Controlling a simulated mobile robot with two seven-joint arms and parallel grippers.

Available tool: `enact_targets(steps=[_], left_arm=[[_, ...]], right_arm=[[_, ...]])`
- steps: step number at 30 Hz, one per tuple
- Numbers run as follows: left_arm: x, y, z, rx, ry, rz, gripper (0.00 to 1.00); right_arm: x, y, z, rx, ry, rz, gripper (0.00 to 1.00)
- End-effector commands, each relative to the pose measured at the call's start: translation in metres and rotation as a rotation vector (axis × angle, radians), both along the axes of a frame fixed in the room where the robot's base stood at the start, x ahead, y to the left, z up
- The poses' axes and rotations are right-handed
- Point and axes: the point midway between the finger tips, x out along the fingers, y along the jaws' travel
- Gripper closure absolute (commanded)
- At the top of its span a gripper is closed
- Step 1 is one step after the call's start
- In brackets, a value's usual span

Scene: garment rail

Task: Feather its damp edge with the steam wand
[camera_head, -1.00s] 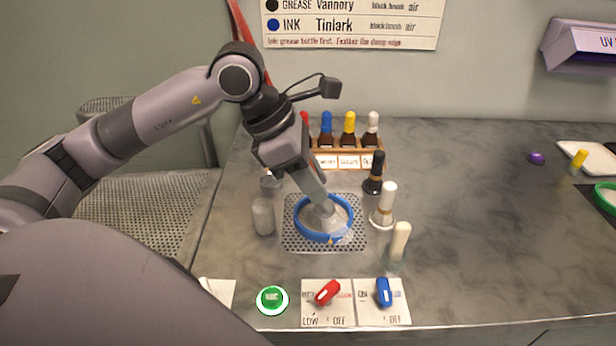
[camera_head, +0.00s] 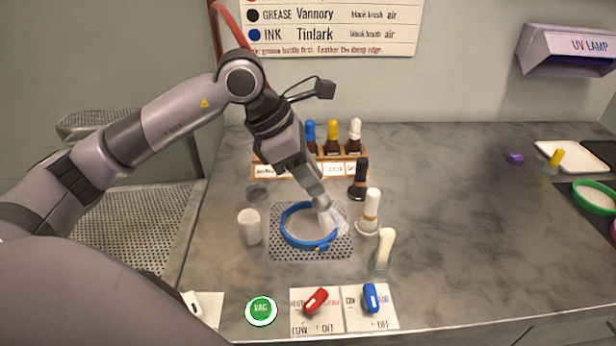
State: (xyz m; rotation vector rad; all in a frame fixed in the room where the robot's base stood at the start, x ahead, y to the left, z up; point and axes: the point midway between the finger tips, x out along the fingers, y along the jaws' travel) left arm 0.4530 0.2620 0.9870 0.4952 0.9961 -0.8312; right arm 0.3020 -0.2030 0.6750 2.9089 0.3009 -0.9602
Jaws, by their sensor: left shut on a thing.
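A blue ring (camera_head: 283,232) lies on the perforated plate (camera_head: 283,254), with pale material inside it. My left gripper (camera_head: 318,197) points down over the ring's right side. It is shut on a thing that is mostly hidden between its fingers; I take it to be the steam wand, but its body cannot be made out. A pale, misty patch (camera_head: 334,222) shows at the tip, over the ring's right rim. Whether the tip touches the ring or the cloth cannot be told. A damp edge cannot be made out. My right gripper is not in view.
Brush-like bottles in black (camera_head: 358,180) and white (camera_head: 369,212), and a pale one (camera_head: 384,252), stand close to the plate's right. A bottle rack (camera_head: 345,168) is behind. Red (camera_head: 316,300) and blue (camera_head: 371,297) knobs are in front.

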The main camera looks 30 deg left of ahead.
Motion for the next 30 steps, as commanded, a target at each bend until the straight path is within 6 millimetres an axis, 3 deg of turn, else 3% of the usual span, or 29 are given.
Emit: enact_targets(steps=[13, 30], left_arm=[[0.002, 0.0, 0.005, -0.001, -0.002, 0.0, 1.0], [0.002, 0.0, 0.061, -0.001, -0.002, 0.0, 1.0]], right_arm=[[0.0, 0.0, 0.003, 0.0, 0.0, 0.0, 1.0], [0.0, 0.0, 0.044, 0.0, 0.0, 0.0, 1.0]])
